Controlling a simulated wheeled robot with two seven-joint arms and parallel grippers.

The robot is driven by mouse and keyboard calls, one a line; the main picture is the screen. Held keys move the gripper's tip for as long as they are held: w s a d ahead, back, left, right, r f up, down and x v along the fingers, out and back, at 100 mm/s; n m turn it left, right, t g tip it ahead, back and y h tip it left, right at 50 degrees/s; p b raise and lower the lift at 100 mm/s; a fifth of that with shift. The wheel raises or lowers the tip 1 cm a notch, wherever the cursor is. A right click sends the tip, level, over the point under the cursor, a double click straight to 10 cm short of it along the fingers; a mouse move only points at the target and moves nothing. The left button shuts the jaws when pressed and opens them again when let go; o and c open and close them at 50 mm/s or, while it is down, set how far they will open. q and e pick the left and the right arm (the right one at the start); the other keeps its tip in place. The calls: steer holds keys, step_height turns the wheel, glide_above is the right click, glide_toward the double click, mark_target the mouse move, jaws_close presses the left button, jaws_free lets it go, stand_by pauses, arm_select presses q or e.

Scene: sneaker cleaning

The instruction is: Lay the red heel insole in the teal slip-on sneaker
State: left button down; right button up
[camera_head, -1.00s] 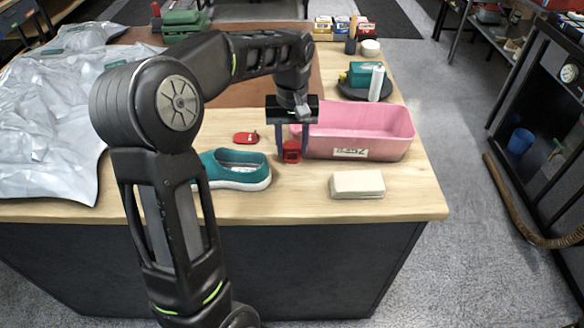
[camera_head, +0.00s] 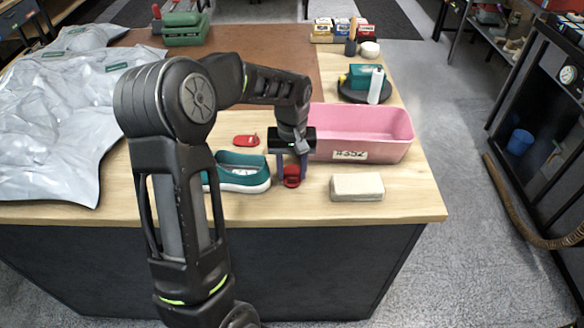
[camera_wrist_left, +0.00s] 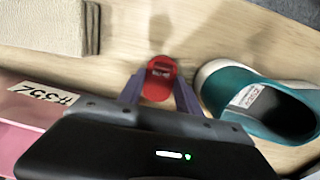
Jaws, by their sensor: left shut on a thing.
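The teal slip-on sneaker (camera_head: 241,172) stands on the wooden table, its opening facing up; it also shows at the right of the left wrist view (camera_wrist_left: 262,100). My left gripper (camera_head: 291,178) is right of the shoe, pointing down and shut on a red heel insole (camera_head: 291,183). In the left wrist view the red insole (camera_wrist_left: 159,80) sits between the fingertips of my left gripper (camera_wrist_left: 160,90), beside the shoe and apart from it. Another red insole piece (camera_head: 246,140) lies flat on the table behind the shoe. My right gripper is not in view.
A pink bin (camera_head: 360,134) with a label stands just behind and right of the gripper. A beige block (camera_head: 357,187) lies at the front right. A silver bag (camera_head: 50,130) covers the table's left. A dark round tray (camera_head: 365,94) stands farther back.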

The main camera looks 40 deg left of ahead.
arm_select(q)
steer(key=shift+f, duration=0.1)
steer(key=c, duration=1.3)
jaws_free()
steer(key=shift+f, duration=0.1)
steer(key=o, duration=0.5)
steer(key=shift+c, duration=0.2)
step_height(320, 180, up, 12)
steer(key=b, duration=0.1)
steer(key=shift+r, duration=0.25)
